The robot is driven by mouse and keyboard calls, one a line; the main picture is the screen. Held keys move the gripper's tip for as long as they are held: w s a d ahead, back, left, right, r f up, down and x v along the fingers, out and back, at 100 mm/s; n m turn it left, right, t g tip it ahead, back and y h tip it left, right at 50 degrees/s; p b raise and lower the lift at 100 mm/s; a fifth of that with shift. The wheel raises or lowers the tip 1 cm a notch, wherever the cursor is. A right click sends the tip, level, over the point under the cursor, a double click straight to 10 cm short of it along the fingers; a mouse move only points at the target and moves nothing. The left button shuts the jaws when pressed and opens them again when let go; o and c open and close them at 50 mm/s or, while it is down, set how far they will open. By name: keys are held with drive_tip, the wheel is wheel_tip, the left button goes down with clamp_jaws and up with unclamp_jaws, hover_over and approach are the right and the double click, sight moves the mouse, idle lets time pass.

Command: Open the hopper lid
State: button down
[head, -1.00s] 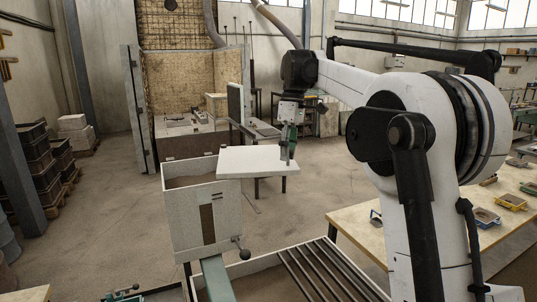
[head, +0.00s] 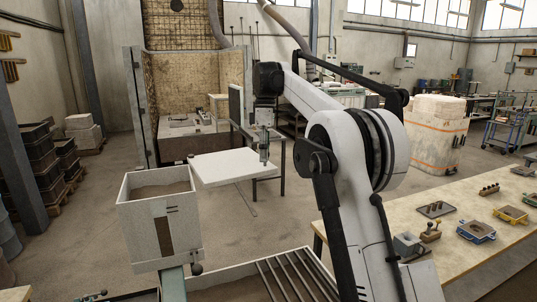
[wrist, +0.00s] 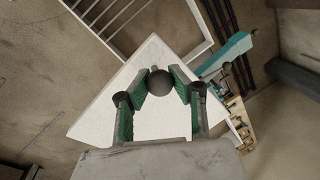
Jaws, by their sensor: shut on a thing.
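The hopper (head: 185,235) is a pale box at the left in the head view, with its top largely uncovered and brown sand (head: 160,190) showing inside. The hopper lid (head: 225,170) is a flat white plate swung out to the right and rear of the box. Whether it still touches the rim at the near corner I cannot tell. My gripper (head: 264,160) is over the lid's right part. In the wrist view my gripper's green-padded fingers (wrist: 160,85) are shut on a dark ball knob (wrist: 160,88), with the white lid (wrist: 160,50) beneath.
A barred grate (head: 290,275) lies right of the hopper at the front. A wooden workbench (head: 460,245) with several small moulds runs along the right. A panelled booth (head: 200,85) stands behind. Stacked dark crates (head: 40,150) are at the left. Open floor surrounds the lid.

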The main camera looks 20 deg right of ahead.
idle(0.3)
drive_tip(key=c, duration=1.4)
unclamp_jaws()
drive_tip(key=shift+a+r, duration=0.1)
drive_tip(key=shift+a, duration=0.05)
drive_tip(key=shift+c, duration=0.2)
drive_tip(key=shift+s, duration=0.1)
